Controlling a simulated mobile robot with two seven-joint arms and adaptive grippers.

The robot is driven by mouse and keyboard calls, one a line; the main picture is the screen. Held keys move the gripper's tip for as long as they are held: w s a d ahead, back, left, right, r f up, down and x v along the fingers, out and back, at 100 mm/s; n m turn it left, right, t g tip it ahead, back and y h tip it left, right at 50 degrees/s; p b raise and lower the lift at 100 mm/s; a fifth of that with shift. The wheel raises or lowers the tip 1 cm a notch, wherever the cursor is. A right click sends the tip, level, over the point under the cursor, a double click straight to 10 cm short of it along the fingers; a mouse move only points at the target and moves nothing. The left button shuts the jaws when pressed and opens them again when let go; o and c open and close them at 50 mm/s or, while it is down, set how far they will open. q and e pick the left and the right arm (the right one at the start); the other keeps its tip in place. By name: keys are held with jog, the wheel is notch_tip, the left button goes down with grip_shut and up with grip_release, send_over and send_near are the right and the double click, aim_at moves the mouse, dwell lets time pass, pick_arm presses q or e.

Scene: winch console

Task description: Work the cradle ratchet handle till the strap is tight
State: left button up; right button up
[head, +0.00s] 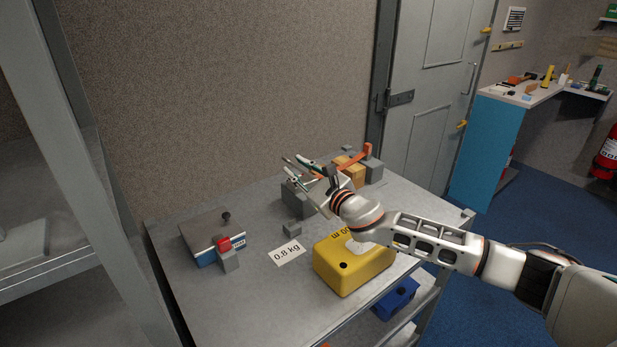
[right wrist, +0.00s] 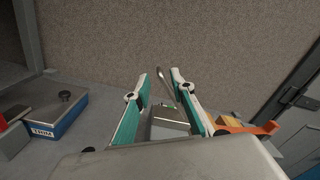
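My right gripper (head: 316,170) is over the far part of the grey table, by the strap cradle. In the right wrist view its two green-padded fingers (right wrist: 158,98) stand apart, so it is open. A thin metal handle (right wrist: 165,82) shows between the fingers, nearer the right one; I cannot tell whether it touches. The cradle's grey block (head: 295,197) lies below the gripper, partly hidden by it. The orange strap (head: 352,159) runs over a wooden block (head: 350,169), and also shows in the right wrist view (right wrist: 240,127). The ratchet body is mostly hidden. My left gripper is not in view.
On the table (head: 215,295) are a blue-and-grey box with a knob (head: 207,236), a red-and-grey clamp (head: 230,254), a "0.8 kg" label (head: 287,253) and a yellow block (head: 345,267) beneath my right arm. A wall stands behind; the table's front left is clear.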

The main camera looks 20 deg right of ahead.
jog(key=shift+v, duration=2.65)
